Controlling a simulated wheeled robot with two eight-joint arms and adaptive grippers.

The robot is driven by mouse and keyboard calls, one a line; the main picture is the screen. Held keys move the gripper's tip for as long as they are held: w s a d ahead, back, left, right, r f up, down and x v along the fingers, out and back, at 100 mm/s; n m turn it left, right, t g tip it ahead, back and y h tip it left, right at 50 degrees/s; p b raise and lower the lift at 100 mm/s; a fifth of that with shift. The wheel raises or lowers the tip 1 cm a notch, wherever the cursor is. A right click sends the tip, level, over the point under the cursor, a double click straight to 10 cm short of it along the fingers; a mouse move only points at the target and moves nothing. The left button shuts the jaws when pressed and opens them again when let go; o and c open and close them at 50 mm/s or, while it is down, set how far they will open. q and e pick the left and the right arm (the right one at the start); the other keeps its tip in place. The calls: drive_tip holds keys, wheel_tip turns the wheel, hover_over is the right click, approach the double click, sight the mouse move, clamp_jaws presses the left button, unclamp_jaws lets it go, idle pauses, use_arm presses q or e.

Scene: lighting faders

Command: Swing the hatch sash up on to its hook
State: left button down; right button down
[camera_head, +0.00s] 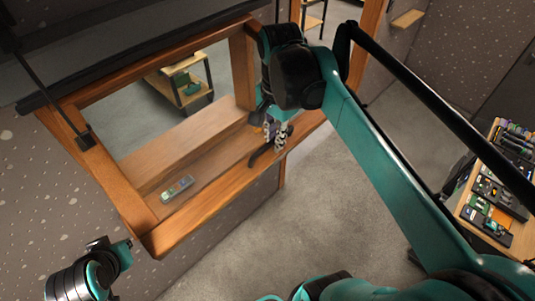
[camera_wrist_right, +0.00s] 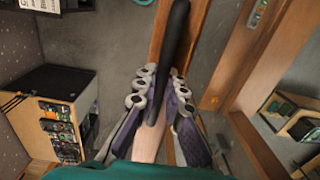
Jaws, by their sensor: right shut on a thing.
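The hatch sash (camera_head: 215,203) is a brown wooden frame in the head view, tilted out from the wall around the hatch opening. Its dark curved handle (camera_head: 262,153) sits on the lower rail. My right gripper (camera_head: 275,136) is at this handle, partly hidden by its own wrist. In the right wrist view, the dark handle (camera_wrist_right: 176,50) runs between the two fingers of my right gripper (camera_wrist_right: 158,97), which is shut on it. A thin dark rod (camera_head: 50,82) comes down to a small block on the frame's left side; I cannot tell whether it is the hook. My left gripper is out of view.
A remote-like object (camera_head: 178,188) lies on the hatch's wooden ledge. A cart (camera_head: 180,82) stands beyond the opening. A table with several devices (camera_head: 500,190) is at the right, beside my right arm. Grey floor (camera_head: 290,215) is clear below the sash.

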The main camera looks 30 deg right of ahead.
drive_tip(key=shift+g, duration=0.8)
drive_tip(key=r, duration=0.7)
drive_tip(key=shift+s+d+r, duration=0.1)
drive_tip(key=shift+s, duration=0.1)
drive_tip(key=c, duration=1.6)
unclamp_jaws()
drive_tip(key=r, duration=0.4)
drive_tip(key=w+r, duration=0.1)
drive_tip(key=r, duration=0.7)
drive_tip(key=shift+w+a, duration=0.2)
drive_tip(key=shift+f, duration=0.1)
